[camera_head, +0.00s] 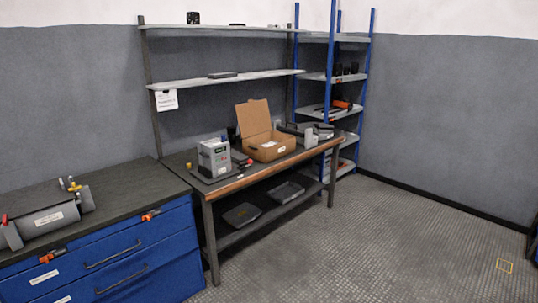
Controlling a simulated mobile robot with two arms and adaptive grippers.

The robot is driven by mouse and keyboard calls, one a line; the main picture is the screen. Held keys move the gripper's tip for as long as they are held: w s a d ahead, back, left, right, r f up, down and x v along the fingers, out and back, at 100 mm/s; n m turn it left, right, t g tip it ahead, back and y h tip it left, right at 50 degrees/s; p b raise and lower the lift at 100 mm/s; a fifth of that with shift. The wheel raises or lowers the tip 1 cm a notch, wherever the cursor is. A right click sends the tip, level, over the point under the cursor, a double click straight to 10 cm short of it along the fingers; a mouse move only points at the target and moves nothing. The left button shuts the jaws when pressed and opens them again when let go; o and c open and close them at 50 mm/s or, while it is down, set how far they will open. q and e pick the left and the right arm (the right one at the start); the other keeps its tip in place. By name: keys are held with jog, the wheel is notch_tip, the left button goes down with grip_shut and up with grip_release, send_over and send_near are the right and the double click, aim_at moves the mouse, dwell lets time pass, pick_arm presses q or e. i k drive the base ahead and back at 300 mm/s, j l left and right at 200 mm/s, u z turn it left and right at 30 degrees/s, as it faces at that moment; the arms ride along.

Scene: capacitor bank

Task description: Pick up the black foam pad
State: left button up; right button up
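I cannot tell for certain which thing is the black foam pad. A flat dark piece (222,75) lies on the middle wall shelf above the workbench. Another flat dark piece (241,215) lies on the bench's lower shelf, left of a grey tray (288,192). A smaller dark flat thing (237,24) is on the top shelf. All are too small to identify. Neither of my grippers is in view.
The workbench (206,194) holds a grey box-shaped unit (214,157) and an open cardboard box (270,149). A blue drawer cabinet (130,262) with a grey cylinder (48,218) on top stands left. A blue rack (329,70) stands behind right. The floor (390,245) at right is mostly clear.

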aim_at(236, 156)
jog(key=i, duration=1)
jog(key=i+l, duration=0.15)
jog(key=i, duration=0.85)
